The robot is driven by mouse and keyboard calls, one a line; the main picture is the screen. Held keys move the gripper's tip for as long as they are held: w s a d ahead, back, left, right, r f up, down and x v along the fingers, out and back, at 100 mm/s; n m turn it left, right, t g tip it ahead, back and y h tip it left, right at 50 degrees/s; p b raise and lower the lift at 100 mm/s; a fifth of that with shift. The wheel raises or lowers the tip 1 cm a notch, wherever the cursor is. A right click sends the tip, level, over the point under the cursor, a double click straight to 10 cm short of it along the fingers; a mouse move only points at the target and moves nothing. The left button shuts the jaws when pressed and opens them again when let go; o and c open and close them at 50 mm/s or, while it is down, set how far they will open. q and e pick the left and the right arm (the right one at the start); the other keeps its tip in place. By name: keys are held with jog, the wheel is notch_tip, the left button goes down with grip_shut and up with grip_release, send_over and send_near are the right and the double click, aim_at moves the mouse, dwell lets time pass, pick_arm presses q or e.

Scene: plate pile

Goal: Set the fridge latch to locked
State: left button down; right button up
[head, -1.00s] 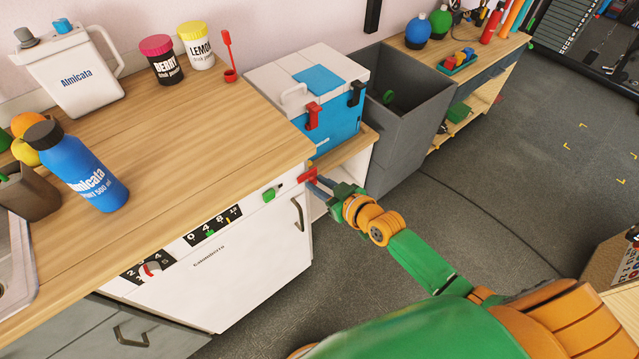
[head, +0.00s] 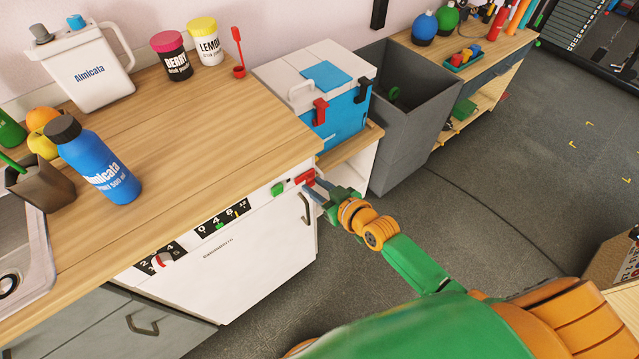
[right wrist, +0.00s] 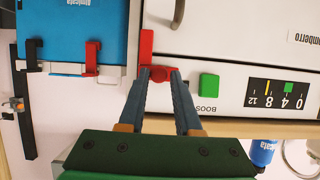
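The white fridge (head: 262,258) stands under the wooden counter. Its red latch (head: 305,177) is at the upper right corner of the front, beside a green button (head: 278,189). In the right wrist view the red latch (right wrist: 146,46) has a bar along the fridge edge and a small tab between my fingertips. My right gripper (head: 312,187) reaches it from the right. In the right wrist view my right gripper (right wrist: 159,76) has one finger on each side of the tab, seemingly touching both sides. My left gripper is not in view.
A blue and white cooler (head: 340,123) with a red and a black clasp stands on a low shelf right of the fridge. A grey bin (head: 408,130) is behind it. The fridge handle (head: 305,208) hangs just below the latch. Open floor lies to the right.

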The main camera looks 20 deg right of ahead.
jog(key=o, duration=0.3)
jog(key=shift+a, duration=0.15)
jog(key=shift+o, duration=0.2)
jog(key=shift+a, duration=0.2)
jog(key=shift+s+d+r, duration=0.1)
jog(key=shift+s+d, duration=0.05)
jog(key=shift+d, duration=0.05)
jog(key=p+v, duration=0.1)
jog(key=v, duration=0.5)
jog(key=shift+s, duration=0.3)
jog(key=shift+r, duration=0.15)
